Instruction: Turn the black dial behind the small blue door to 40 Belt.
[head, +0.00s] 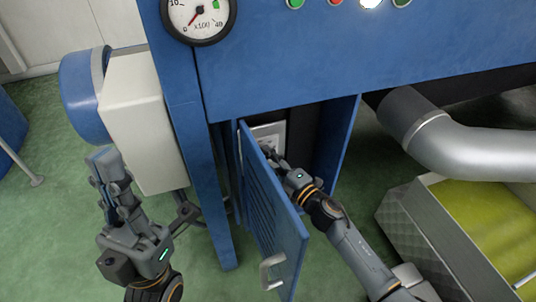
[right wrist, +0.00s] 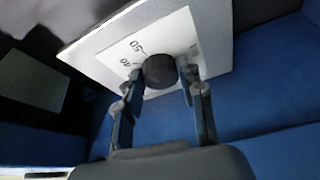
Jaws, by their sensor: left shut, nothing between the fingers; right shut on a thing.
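The small blue door (head: 272,215) stands open in the head view, with slots and a pale handle (head: 271,270). Behind it, a white dial plate (head: 268,132) shows in the opening. The black dial (right wrist: 159,70) shows in the right wrist view on its white plate (right wrist: 110,53), with printed numbers beside it; its pointer setting is not clear. My right gripper (right wrist: 160,80) is shut on the dial, one finger on each side. In the head view it reaches past the door's edge into the cabinet. My left gripper (head: 103,165) is shut and empty, left of the cabinet.
A gauge (head: 198,15) and several buttons (head: 335,2) are on the blue panel above. A grey box (head: 140,125) stands left of the cabinet. At right are a silver pipe (head: 450,140) and a bin with yellow-green contents (head: 490,225). Green floor is free at lower left.

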